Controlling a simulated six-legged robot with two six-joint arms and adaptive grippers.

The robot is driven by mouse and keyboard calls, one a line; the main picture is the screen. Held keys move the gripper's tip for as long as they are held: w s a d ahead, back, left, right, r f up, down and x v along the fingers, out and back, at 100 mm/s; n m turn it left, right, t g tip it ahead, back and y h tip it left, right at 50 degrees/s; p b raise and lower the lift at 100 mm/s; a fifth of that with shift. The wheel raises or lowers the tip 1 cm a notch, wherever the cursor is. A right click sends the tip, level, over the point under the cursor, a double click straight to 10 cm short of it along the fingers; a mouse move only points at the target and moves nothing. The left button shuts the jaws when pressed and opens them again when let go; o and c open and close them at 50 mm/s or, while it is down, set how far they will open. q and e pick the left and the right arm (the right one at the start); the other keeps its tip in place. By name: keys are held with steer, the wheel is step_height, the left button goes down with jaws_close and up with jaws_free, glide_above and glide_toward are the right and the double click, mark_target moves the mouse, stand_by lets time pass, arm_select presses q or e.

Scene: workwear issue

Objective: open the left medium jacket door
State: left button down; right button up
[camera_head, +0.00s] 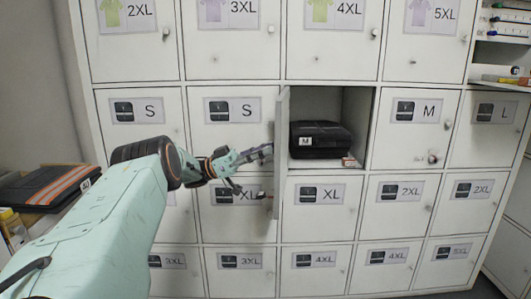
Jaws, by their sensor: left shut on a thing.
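The left medium jacket door (283,135) stands swung out from its compartment, seen nearly edge-on. Its front face and knob are mostly hidden from me. My left gripper (262,153) is at the left side of this door, shut on what appears to be its knob; the contact is small and hard to make out. Inside the open compartment (355,108) lies a folded black jacket (320,139) with an M tag. My right gripper is not in view.
Closed doors surround the opening: S (225,135) to the left, the other M door (415,130) to the right, XL (318,215) below. Folded dark clothing with orange stripes (48,185) lies at the far left. Shelves with small items (505,30) stand at the upper right.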

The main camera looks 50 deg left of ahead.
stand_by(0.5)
arm_select(q)
steer(key=c, duration=1.2)
jaws_free()
step_height(320, 180, up, 10)
